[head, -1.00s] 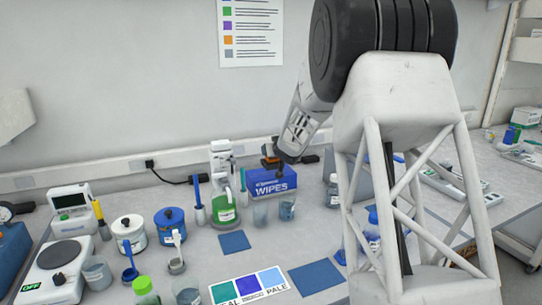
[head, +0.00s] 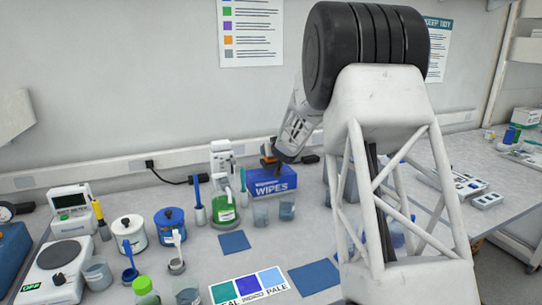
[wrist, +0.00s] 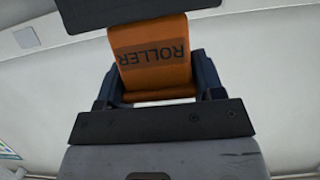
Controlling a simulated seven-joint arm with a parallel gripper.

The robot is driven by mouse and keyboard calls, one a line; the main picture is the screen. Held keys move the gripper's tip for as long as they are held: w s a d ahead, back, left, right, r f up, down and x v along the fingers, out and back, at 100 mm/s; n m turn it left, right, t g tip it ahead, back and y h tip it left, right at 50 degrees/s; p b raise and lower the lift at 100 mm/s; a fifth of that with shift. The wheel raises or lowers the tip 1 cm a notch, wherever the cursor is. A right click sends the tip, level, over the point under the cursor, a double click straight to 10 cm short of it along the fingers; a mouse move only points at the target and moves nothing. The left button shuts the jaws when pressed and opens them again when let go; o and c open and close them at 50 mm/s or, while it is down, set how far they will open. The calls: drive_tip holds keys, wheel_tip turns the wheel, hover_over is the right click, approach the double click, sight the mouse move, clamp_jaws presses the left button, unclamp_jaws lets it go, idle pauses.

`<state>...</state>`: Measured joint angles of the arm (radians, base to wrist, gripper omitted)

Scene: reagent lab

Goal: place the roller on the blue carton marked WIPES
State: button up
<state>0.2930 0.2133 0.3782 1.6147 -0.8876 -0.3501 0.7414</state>
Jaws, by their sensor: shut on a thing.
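The roller (wrist: 155,55) is orange with a dark label reading ROLLER, and fills the middle of the wrist view. My gripper (wrist: 158,80) is shut on it, with a finger on each side. In the head view my gripper (head: 270,161) is small and dark, at the top of the blue carton marked WIPES (head: 272,184). A bit of the orange roller (head: 267,150) shows there. The carton stands upright on the bench near the wall. I cannot tell whether the roller touches the carton's top.
A blue mat (head: 234,242) and a colour card (head: 250,286) lie nearer. My arm covers the bench to the right.

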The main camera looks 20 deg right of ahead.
sight(273, 158)
drive_tip(key=shift+f, duration=1.1)
drive_tip(key=shift+f, duration=0.45)
drive_tip(key=shift+f, duration=0.45)
drive_tip(key=shift+c, duration=1.4)
drive_tip(key=o, duration=1)
drive_tip(key=shift+f, duration=0.1)
drive_tip(key=shift+o, duration=1.3)
drive_tip(key=shift+r, duration=0.25)
drive_tip(key=shift+r, duration=0.2)
drive_tip(key=shift+r, duration=0.6)
drive_tip(key=shift+v, duration=6)
